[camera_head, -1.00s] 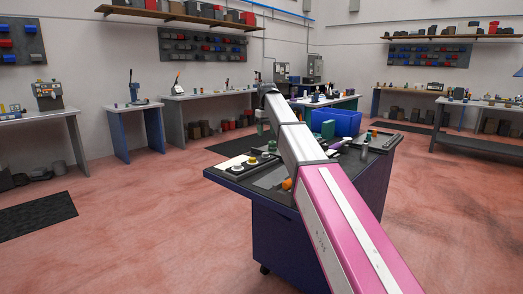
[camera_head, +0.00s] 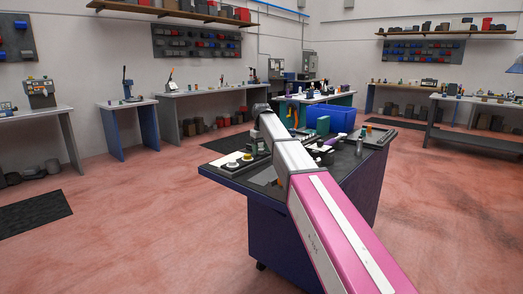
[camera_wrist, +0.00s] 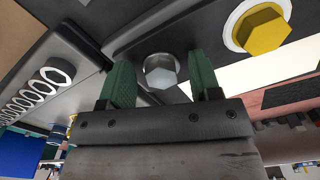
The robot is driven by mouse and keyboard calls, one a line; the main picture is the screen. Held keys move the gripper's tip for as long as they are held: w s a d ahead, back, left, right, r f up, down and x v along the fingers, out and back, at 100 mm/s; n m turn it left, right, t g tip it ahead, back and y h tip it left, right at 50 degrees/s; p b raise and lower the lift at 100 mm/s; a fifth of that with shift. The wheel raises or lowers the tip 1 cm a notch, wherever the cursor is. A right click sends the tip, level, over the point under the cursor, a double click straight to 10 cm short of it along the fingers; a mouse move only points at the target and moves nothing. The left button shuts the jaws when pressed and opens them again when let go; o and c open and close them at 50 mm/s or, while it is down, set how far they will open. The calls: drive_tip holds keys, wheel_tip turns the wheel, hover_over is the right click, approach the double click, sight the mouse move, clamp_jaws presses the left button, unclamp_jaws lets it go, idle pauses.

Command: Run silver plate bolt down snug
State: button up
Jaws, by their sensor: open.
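My gripper (camera_wrist: 160,84) is open, with one green fingertip on each side of the bolt head. Gaps show between the fingers and the head; I see no contact. A yellow hex bolt (camera_wrist: 260,28) on a white washer is to the right on the same plate.
A dark cylinder row with pale rings (camera_wrist: 38,88) is left in the wrist view. The cart top also holds a blue bin (camera_head: 342,120) and a green block (camera_head: 323,125) beyond my arm.

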drive_tip(key=c, duration=0.9)
drive_tip(key=shift+m, duration=1.1)
drive_tip(key=o, duration=0.9)
